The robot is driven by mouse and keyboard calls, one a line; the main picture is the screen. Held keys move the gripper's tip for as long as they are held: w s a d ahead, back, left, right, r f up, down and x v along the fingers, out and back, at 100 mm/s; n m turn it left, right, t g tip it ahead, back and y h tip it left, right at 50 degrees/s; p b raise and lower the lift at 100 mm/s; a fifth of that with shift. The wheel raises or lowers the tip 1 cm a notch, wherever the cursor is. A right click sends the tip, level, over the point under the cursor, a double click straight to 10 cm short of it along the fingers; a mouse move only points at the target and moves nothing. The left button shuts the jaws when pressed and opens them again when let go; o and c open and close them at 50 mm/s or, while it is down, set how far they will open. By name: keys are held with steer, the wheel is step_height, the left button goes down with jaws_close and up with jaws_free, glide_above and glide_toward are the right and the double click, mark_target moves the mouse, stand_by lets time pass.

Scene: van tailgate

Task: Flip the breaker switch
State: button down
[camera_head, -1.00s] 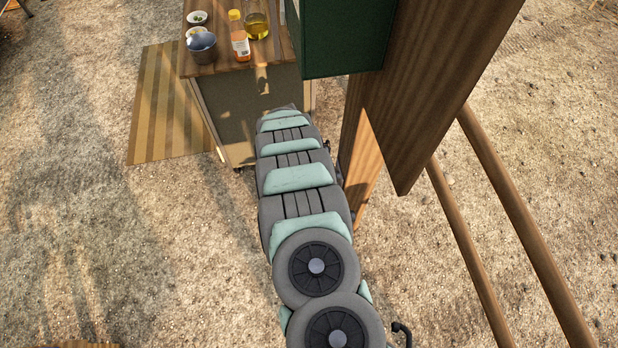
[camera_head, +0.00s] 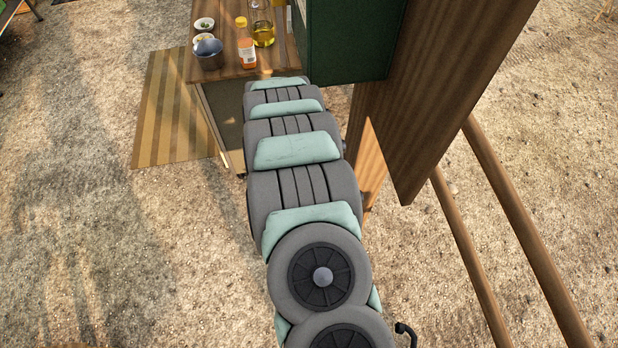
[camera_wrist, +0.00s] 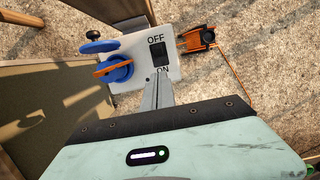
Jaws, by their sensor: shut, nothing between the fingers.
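The breaker switch (camera_wrist: 158,54) is a black rocker on a pale panel (camera_wrist: 126,84), with "OFF" printed above it and "ON" below it. It shows in the wrist view near the top middle. My gripper (camera_wrist: 162,76) is shut and empty. Its tip lies over the "ON" label, just below the rocker in the picture. I cannot tell whether the tip touches the panel or the switch. In the head view my arm hides the gripper, and the switch does not show there.
A blue knob with an orange handle (camera_wrist: 113,69) is on the panel left of the switch. An orange and black object (camera_wrist: 197,38) is to its right. In the head view, bottles and bowls stand on a wooden counter (camera_head: 228,68), beside a dark green cabinet (camera_head: 350,45) and wooden posts.

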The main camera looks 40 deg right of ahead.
steer(key=shift+v, duration=0.9)
